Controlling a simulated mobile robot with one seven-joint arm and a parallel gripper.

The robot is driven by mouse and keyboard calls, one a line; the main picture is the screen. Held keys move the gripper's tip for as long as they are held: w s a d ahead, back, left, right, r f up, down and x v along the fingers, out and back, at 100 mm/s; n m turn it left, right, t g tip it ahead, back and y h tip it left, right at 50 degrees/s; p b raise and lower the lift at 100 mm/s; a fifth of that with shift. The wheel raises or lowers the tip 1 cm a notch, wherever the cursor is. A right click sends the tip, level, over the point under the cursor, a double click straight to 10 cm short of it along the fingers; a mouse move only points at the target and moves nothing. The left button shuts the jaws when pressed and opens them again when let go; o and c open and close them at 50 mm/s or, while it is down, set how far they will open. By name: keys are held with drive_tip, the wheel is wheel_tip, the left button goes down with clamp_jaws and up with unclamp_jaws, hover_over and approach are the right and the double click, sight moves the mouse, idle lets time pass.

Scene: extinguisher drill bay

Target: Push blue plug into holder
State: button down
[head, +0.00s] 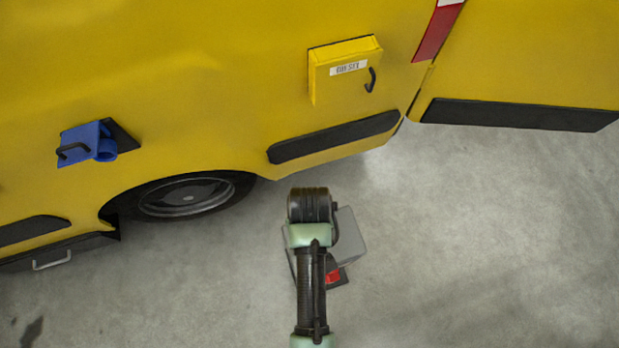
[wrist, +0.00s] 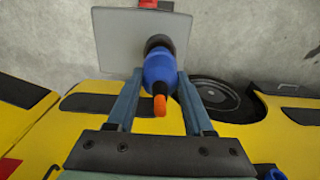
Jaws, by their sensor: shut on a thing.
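The blue plug (wrist: 160,70), with an orange tip (wrist: 159,105) towards my palm, lies between the fingers of my gripper (wrist: 160,76) in the wrist view. My gripper is shut on it. Its far end meets a dark round collar (wrist: 159,43) in front of a grey panel (wrist: 118,35), which I take to be the holder. I cannot tell how far the plug sits in the collar. In the head view a grey box (head: 350,238) stands partly behind my arm, which hides the plug and my fingers.
A yellow vehicle (head: 220,80) fills the upper side, with a wheel (head: 188,197), a labelled yellow box (head: 342,82) and a blue fitting (head: 83,140) on a black plate. A red part (head: 333,277) shows beside my arm. Concrete floor at the right (head: 490,230) is clear.

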drive_tip(key=shift+f+b, duration=1.7)
drive_tip(key=shift+f, duration=0.8)
drive_tip(key=shift+c, duration=1)
unclamp_jaws()
drive_tip(key=shift+r, duration=0.1)
